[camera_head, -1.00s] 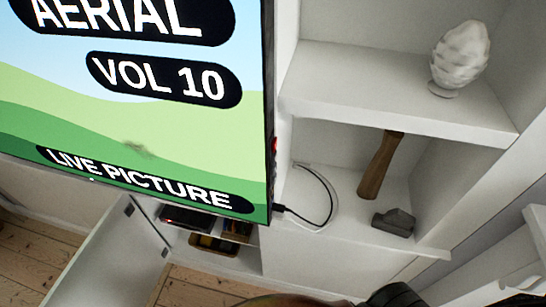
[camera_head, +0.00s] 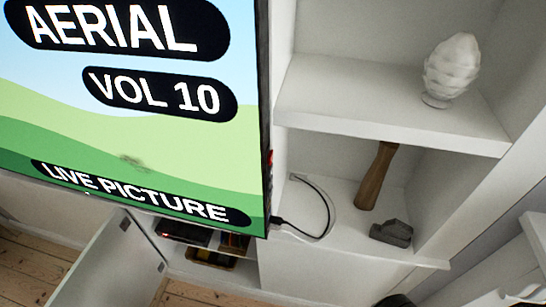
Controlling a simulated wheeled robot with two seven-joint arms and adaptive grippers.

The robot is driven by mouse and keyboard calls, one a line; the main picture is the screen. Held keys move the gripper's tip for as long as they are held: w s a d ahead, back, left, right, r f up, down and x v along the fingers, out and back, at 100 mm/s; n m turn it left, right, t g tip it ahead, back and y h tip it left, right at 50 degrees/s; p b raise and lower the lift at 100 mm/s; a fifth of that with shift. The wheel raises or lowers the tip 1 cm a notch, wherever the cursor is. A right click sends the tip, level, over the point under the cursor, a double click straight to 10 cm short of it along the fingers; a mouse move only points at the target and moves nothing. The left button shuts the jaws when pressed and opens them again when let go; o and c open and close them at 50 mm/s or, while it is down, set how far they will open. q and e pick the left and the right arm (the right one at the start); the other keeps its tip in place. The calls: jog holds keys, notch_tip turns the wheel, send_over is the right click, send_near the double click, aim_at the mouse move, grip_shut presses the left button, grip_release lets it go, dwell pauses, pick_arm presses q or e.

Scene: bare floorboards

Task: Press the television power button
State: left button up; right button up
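The television (camera_head: 180,135) fills the left of the head view, switched on and showing "AERIAL", "VOL 10" and "LIVE PICTURE" over a green and blue picture. A small red spot, seemingly the power button (camera_head: 270,157), shows on its right side edge. A black cable (camera_head: 325,200) runs from the lower right edge of the television. Neither gripper can be made out. A dark rounded shape at the bottom edge is cut off, and I cannot tell what it is.
A white shelf unit (camera_head: 390,105) stands right of the television. It holds a white pinecone ornament (camera_head: 451,70), a wooden handle (camera_head: 376,178) and a dark block (camera_head: 391,233). A cabinet door (camera_head: 110,262) stands open below, beside small items on a low shelf. Floorboards (camera_head: 25,278) show lower left.

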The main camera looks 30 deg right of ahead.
grip_shut()
jog(key=shift+a, duration=0.25)
jog(key=shift+d, duration=0.25)
dwell(0.7)
